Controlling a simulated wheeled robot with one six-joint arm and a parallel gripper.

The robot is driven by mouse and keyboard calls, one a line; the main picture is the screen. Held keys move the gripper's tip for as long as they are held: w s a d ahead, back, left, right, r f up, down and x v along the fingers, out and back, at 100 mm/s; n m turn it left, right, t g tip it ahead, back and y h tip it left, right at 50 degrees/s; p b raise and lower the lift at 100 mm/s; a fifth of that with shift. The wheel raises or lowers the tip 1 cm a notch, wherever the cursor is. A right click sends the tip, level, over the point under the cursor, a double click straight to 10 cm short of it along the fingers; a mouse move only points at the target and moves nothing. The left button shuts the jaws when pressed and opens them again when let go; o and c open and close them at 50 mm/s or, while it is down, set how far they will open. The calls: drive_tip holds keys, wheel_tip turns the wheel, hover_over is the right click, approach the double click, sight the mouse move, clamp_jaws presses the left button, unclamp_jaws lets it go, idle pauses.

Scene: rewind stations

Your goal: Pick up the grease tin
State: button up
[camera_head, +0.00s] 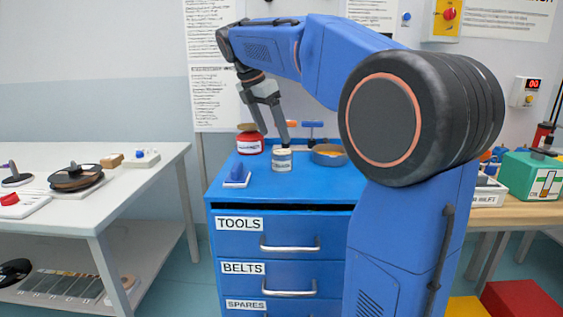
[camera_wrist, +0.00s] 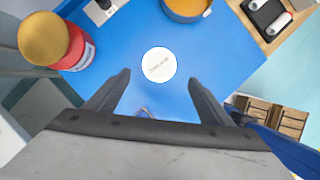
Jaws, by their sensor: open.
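The grease tin (camera_head: 282,160) appears to be the small, round, pale tin with a label too small to read. It stands upright on the blue cabinet top. In the wrist view its white lid (camera_wrist: 159,64) carries faint print and lies centred just ahead of the fingertips.
A red can with a gold lid (camera_head: 249,141) stands left of the tin. A bowl with orange contents (camera_head: 330,156) is to the right. A small blue item on a pale base (camera_head: 236,179) is near the front left. The cabinet top (camera_head: 300,188) is clear in front.

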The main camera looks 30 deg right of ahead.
sight(280, 152)
drive_tip(key=x, duration=1)
drive_tip(key=shift+w+d+f, duration=0.1)
drive_tip(key=shift+w, duration=0.1)
drive_tip(key=c, duration=1.3)
